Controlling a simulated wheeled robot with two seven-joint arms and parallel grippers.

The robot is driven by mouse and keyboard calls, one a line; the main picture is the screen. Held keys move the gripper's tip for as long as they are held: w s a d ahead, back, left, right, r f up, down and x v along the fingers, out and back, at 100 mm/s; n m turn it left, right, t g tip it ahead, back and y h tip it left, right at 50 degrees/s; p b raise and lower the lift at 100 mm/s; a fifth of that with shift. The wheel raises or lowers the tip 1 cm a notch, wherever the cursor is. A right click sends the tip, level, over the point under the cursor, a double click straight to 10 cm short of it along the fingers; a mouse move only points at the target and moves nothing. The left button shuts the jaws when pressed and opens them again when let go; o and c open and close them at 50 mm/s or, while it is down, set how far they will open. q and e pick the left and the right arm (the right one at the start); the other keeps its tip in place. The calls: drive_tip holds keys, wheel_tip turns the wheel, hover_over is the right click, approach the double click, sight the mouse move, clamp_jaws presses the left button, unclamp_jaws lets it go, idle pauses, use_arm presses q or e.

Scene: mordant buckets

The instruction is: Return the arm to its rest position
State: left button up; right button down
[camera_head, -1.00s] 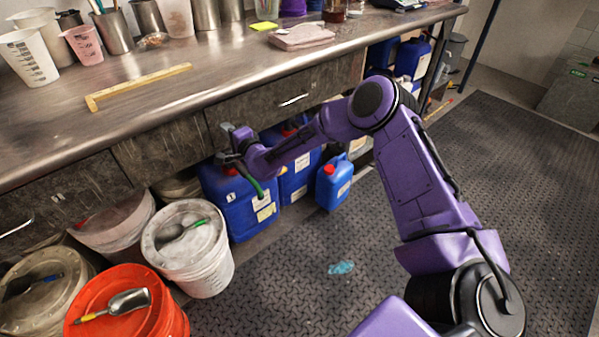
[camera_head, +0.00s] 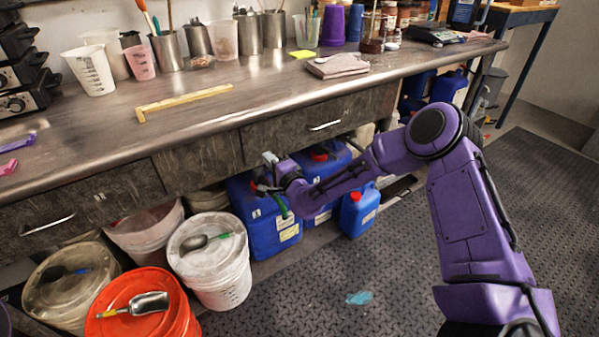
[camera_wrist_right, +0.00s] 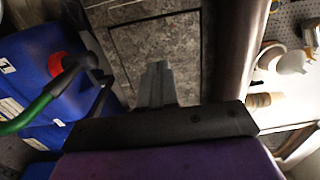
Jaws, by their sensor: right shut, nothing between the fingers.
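My right arm reaches in from the right of the head view, its purple links bent at a high elbow. Its gripper (camera_head: 268,158) is at the bench front, just below the drawer line and in front of the blue jugs. In the right wrist view, the fingers (camera_wrist_right: 157,68) are together and hold nothing. They point towards a dark, worn panel. A green strip with a black end crosses beside the gripper; I cannot tell what it belongs to. My left gripper is not in view.
The steel bench (camera_head: 290,88) carries a yellow angle piece (camera_head: 185,102), beakers and metal cups. Below are blue jugs (camera_head: 357,212), a white bucket (camera_head: 222,278) and an orange bucket (camera_head: 150,325), both with scoops on top. Open dark floor matting (camera_head: 310,285) lies in front.

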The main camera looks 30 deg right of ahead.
drive_tip(key=s+f+n+g+h+p, duration=0.1)
drive_tip(key=s+f+n+g+p, duration=0.2)
drive_tip(key=s+f, duration=0.7)
drive_tip(key=s+f+n+g+h+p, duration=0.1)
drive_tip(key=s+f+n+g, duration=0.35)
drive_tip(key=s, duration=0.85)
drive_tip(key=s+d+f+n+g+h+p, duration=0.1)
drive_tip(key=s+g+p, duration=0.2)
drive_tip(key=s, duration=0.8)
drive_tip(key=s+d+f+n+g+h+p, duration=0.1)
drive_tip(key=s+d+n+g+p, duration=0.1)
drive_tip(key=s, duration=0.9)
drive_tip(key=shift+s+d+f+g+p, duration=0.35)
drive_tip(key=shift+g+p, duration=0.35)
drive_tip(key=shift+g, duration=0.55)
drive_tip(key=shift+a+r, duration=0.1)
